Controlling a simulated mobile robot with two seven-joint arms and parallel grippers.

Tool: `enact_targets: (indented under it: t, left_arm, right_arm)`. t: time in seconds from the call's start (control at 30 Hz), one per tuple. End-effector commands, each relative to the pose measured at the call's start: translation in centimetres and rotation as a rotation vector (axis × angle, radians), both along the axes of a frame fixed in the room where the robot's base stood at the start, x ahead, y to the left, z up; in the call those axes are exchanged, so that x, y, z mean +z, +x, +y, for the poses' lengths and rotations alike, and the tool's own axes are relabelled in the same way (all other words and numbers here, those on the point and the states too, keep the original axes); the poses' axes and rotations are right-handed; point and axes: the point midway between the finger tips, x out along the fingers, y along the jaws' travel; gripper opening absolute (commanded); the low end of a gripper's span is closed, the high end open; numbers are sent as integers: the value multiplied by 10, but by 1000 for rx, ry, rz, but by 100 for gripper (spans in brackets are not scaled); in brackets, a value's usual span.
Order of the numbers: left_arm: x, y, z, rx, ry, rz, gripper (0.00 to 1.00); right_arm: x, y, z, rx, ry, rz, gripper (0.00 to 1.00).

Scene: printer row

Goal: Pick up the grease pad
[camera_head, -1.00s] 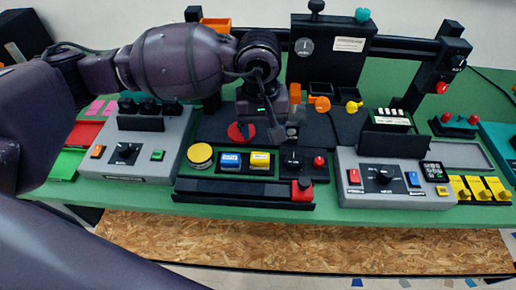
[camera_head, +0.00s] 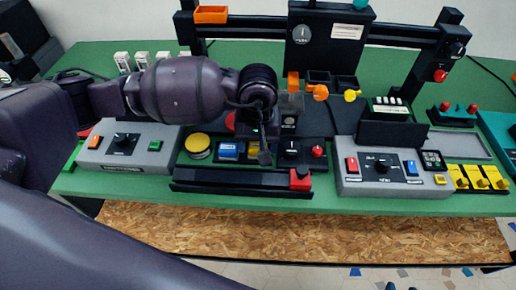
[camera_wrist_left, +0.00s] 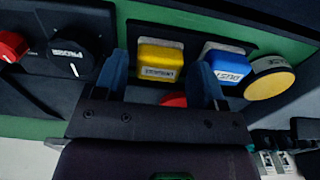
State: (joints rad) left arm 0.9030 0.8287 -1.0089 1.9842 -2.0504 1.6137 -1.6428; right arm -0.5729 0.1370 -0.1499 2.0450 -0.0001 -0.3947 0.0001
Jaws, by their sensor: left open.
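The round yellow-topped tin (camera_head: 198,146), its side lettering partly legible as "...EASE" in the left wrist view (camera_wrist_left: 270,78), looks like the grease pad. It stands on the bench left of a blue block (camera_head: 229,151) and a yellow block (camera_head: 253,149). My left gripper (camera_head: 262,151) is open and empty over the yellow block, to the right of the tin. In the left wrist view the yellow block (camera_wrist_left: 160,62) shows between the fingers, and the blue block (camera_wrist_left: 227,66) lies beside one finger. I cannot tell whether the fingers touch anything. My right gripper is not in view.
A black knob panel (camera_head: 291,152) with a red button (camera_head: 318,151) is right of the blocks. Grey control boxes stand left (camera_head: 128,150) and right (camera_head: 391,181). A black rail (camera_head: 240,188) runs in front.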

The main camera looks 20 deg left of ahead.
Motion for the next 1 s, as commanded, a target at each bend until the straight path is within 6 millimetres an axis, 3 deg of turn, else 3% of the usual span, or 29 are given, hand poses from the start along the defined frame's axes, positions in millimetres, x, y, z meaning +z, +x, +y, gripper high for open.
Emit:
enact_targets:
  t: [0.2, 0.43, 0.7, 1.0]
  left_arm:
    - [-20, 0, 0, 1, -2, 2, 64]
    - [-21, 0, 0, 1, -1, 0, 64]
    - [-21, 0, 0, 1, -1, 0, 28]
    - [-16, 0, 0, 1, -1, -2, 27]
  right_arm:
    - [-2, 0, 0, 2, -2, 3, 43]
    - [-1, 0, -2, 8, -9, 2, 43]
    - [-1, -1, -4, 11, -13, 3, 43]
    - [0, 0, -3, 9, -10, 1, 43]
